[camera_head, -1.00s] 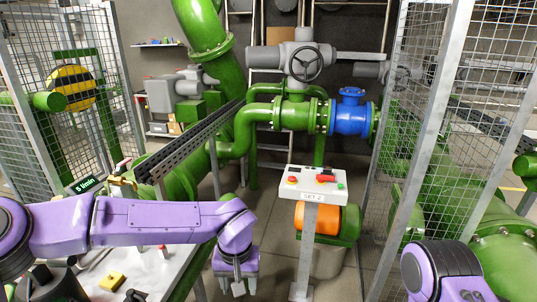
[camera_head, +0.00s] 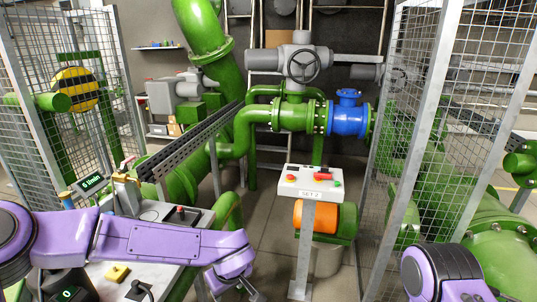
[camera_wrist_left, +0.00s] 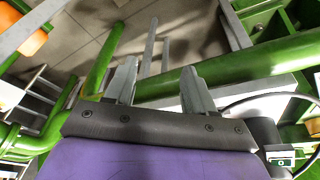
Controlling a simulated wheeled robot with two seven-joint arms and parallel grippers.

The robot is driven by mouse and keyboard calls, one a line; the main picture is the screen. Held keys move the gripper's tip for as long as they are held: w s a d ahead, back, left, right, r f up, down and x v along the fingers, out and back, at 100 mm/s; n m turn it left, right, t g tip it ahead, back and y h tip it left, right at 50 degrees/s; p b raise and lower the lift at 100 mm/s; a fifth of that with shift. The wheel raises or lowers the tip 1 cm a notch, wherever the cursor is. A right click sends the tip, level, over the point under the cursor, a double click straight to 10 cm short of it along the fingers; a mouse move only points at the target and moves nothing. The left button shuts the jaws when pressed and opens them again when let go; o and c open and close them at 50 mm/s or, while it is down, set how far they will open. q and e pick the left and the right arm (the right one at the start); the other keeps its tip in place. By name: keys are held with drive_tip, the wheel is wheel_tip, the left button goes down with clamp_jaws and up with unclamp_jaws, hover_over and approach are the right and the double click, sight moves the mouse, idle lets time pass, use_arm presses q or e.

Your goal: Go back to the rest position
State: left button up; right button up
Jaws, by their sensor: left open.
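My left gripper (camera_head: 237,288) is at the bottom centre of the head view, at the end of my purple left arm. It hangs by the right edge of the worktable, partly cut off by the frame. In the left wrist view its two grey fingers (camera_wrist_left: 160,72) are spread apart with nothing between them. Green pipe and floor show beyond the fingers. Part of my purple right arm shows at the lower right of the head view, but its gripper is out of frame.
A white control box (camera_head: 311,183) with buttons stands on a post right of my left gripper. Green pipes and mesh fences (camera_head: 400,160) surround the area. Some floor is clear between table and post.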

use_arm(q)
drive_tip(key=s+a+f+n+t+b, duration=0.1)
drive_tip(key=s+a+f+b, duration=0.15)
drive_tip(key=f, duration=0.45)
drive_tip(key=s+a+f+n+t+y+b, duration=0.1)
drive_tip(key=s+a+f, duration=0.3)
drive_tip(key=f, duration=0.3)
drive_tip(key=s+a+f+n+t+b, duration=0.1)
drive_tip(key=s+a+f, duration=0.2)
drive_tip(key=f, duration=0.4)
drive_tip(key=s+a+f+m+g+b, duration=0.1)
drive_tip(key=s+a+f+m+b, duration=0.1)
drive_tip(key=s+a+f, duration=0.3)
drive_tip(key=s+a+f+m+g+b, duration=0.1)
drive_tip(key=s+a+f+b, duration=0.2)
drive_tip(key=s, duration=1)
wheel_tip(320, 180, down, 3)
drive_tip(key=a, duration=0.2)
drive_tip(key=shift+s+a+m+g+y, duration=0.3)
drive_tip(key=shift+s+a+m, duration=0.05)
drive_tip(key=shift+s+m, duration=0.05)
